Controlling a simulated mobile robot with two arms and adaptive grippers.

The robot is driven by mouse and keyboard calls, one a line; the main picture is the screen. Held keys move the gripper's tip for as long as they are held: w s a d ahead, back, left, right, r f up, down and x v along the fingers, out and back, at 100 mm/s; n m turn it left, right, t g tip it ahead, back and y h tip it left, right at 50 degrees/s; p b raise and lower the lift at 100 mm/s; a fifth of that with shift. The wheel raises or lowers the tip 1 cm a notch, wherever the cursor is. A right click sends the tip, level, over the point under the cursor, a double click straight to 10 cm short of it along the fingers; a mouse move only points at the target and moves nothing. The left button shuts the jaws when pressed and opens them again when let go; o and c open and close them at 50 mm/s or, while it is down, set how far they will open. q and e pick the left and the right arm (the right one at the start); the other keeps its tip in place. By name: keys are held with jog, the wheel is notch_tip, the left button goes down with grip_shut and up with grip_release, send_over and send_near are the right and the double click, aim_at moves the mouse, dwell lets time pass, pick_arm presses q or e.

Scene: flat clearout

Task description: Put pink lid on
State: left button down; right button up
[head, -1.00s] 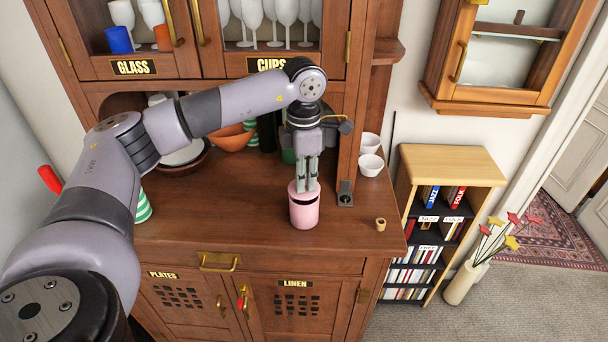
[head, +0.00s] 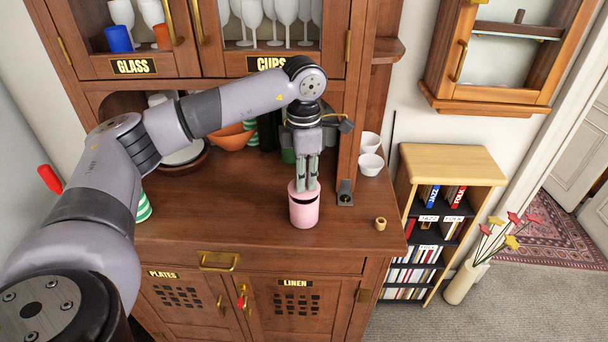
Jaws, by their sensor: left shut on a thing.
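A pink canister (head: 304,213) stands upright on the sideboard top, near its front edge. A pink lid (head: 303,187) is at its mouth, with a dark band showing between lid and canister body. My left gripper (head: 306,186) points straight down over the canister, its fingers shut on the pink lid. I cannot tell whether the lid is fully seated. My right gripper is not in view.
The sideboard top (head: 230,215) is clear left of the canister. A small wooden ring (head: 380,223) lies to the right.

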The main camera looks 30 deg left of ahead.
pick_arm(q)
jog(key=shift+f+b, duration=0.8)
jog(key=shift+f, duration=0.15)
dwell(0.4)
jog(key=c, duration=1.4)
grip_release()
jog(key=shift+r, duration=0.1)
notch_tip(320, 180, up, 12)
jog(key=shift+f, duration=0.1)
